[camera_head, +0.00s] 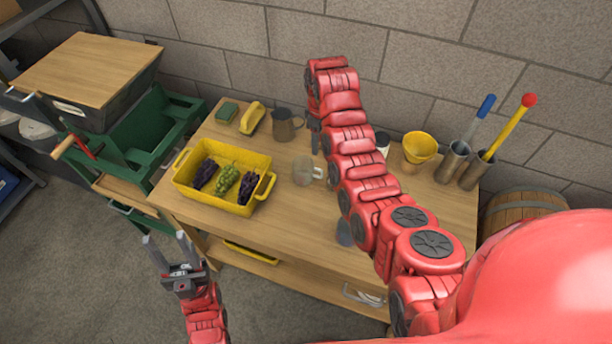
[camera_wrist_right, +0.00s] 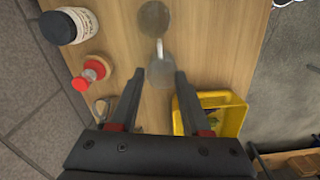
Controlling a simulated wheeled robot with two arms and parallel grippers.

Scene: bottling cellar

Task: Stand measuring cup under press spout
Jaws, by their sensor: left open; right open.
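The clear measuring cup (camera_head: 303,173) stands upright on the wooden table, right of the yellow tray, with its handle to the right. It also shows in the right wrist view (camera_wrist_right: 160,72), between and beyond the fingertips. My right gripper (camera_wrist_right: 158,77) is open and empty above the cup; in the head view it is mostly hidden behind my arm. My left gripper (camera_head: 165,239) is open and empty, in front of the table's left end. A green machine (camera_head: 152,135) with a wooden-handled lever stands at the left. I cannot make out a press spout.
The yellow tray (camera_head: 207,203) holds grape bunches. A metal jug (camera_head: 285,128), yellow brush (camera_head: 252,118) and green sponge (camera_head: 227,112) stand behind. A yellow funnel (camera_head: 420,147) and metal cylinders (camera_head: 453,163) are at right. A dark-lidded jar (camera_wrist_right: 68,26) and red-topped item (camera_wrist_right: 88,76) are near the wall.

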